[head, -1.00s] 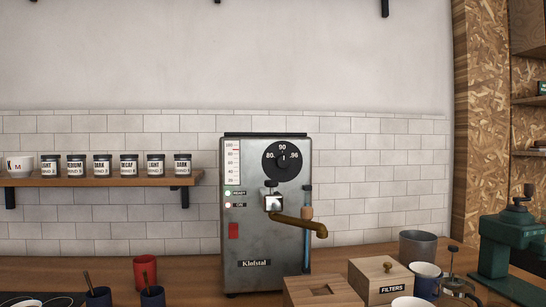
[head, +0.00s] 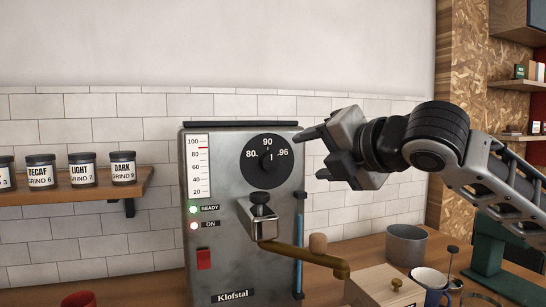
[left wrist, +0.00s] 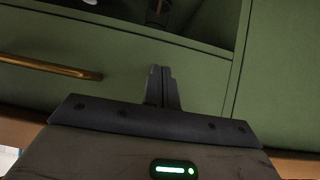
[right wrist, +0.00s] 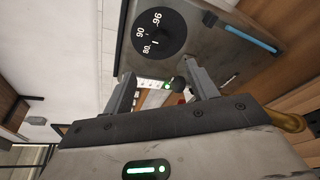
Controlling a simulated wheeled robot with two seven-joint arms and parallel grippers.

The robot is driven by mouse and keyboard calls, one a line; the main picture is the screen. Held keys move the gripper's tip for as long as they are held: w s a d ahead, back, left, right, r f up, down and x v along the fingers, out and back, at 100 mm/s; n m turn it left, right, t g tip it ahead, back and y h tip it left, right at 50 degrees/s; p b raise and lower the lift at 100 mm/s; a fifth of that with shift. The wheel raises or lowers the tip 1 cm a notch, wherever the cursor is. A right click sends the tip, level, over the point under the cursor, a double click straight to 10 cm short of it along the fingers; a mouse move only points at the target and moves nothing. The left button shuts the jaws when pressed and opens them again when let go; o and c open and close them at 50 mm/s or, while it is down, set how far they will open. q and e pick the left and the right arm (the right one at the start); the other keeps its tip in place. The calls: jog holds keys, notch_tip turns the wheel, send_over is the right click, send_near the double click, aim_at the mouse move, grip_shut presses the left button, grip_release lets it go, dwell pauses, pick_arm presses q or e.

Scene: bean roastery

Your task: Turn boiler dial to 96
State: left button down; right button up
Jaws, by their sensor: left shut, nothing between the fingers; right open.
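The round black boiler dial (head: 268,161) is on the upper front of the steel Klofstal machine (head: 225,245). The dial also shows in the right wrist view (right wrist: 160,34), beyond the fingers (right wrist: 158,76). My left gripper (left wrist: 162,75) is shut and empty in the left wrist view, before a green cabinet front; it is outside the head view.
A lever with a brass-coloured arm (head: 310,257) sticks out below the dial. A grey metal pot (head: 406,246), a wooden box (head: 385,288) and a blue mug (head: 430,282) stand at the right. A brass handle (left wrist: 50,68) is on the green cabinet.

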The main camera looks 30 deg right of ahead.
aim_at(272, 163)
jog(key=p+x, duration=0.2)
jog(key=x, duration=1.1)
jog(key=c, duration=1)
